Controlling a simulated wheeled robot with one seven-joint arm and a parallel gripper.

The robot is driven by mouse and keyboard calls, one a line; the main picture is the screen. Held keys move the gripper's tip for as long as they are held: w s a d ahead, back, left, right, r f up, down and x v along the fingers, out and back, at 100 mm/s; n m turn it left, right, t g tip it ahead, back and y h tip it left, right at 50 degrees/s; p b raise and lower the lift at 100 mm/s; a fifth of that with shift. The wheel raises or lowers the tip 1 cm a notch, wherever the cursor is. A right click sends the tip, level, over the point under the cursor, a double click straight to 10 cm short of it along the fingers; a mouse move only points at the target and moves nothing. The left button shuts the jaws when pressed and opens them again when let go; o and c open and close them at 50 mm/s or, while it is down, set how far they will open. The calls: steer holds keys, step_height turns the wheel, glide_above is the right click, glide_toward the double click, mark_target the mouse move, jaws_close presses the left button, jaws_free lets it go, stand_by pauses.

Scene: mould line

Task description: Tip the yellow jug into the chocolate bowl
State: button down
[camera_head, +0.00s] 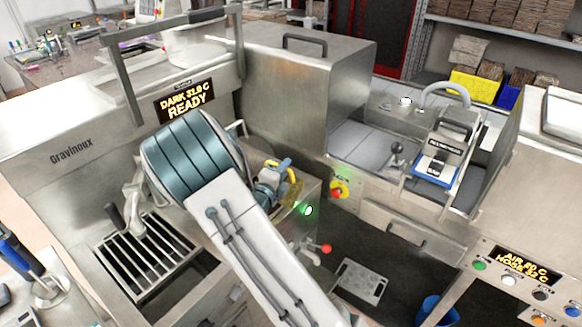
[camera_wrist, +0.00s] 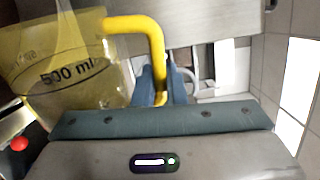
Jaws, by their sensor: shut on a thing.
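The yellow jug (camera_wrist: 85,95) is translucent and marked 500 ml. It fills the left of the wrist view, cut off by the frame edge. Its thick yellow handle (camera_wrist: 150,35) runs down between the blue fingers of my gripper (camera_wrist: 161,85), which is shut on it. In the head view, my gripper (camera_head: 284,166) is beyond my arm, beside the machine's grey box, and only a yellow part of the jug (camera_head: 294,186) shows. The rest of the jug is hidden there. I cannot make out the chocolate bowl or the jug's contents in either view.
The steel machine (camera_head: 70,150) with its DARK 31.9 C READY display (camera_head: 184,101) stands at left, a slatted grate (camera_head: 150,255) in front. A tall steel box (camera_head: 300,85) stands behind my gripper. A red-knobbed lever (camera_head: 326,249) sticks out below. A blue container (camera_head: 438,310) is lower right.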

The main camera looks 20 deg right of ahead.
mark_target(273, 163)
steer(key=w+a+n, duration=0.2)
steer(key=n, duration=0.1)
steer(key=shift+w+a+r, duration=0.15)
steer(key=shift+w+a, duration=0.05)
steer(key=shift+a, duration=0.05)
steer(key=shift+w+a+r+n, duration=0.2)
steer(key=shift+w+a+n, duration=0.7)
steer(key=shift+n, duration=0.1)
steer(key=shift+w+a+r+n, duration=0.2)
steer(key=shift+w+a+n, duration=0.65)
steer(key=shift+n, duration=0.15)
steer(key=shift+s, duration=0.1)
stand_by(1.9)
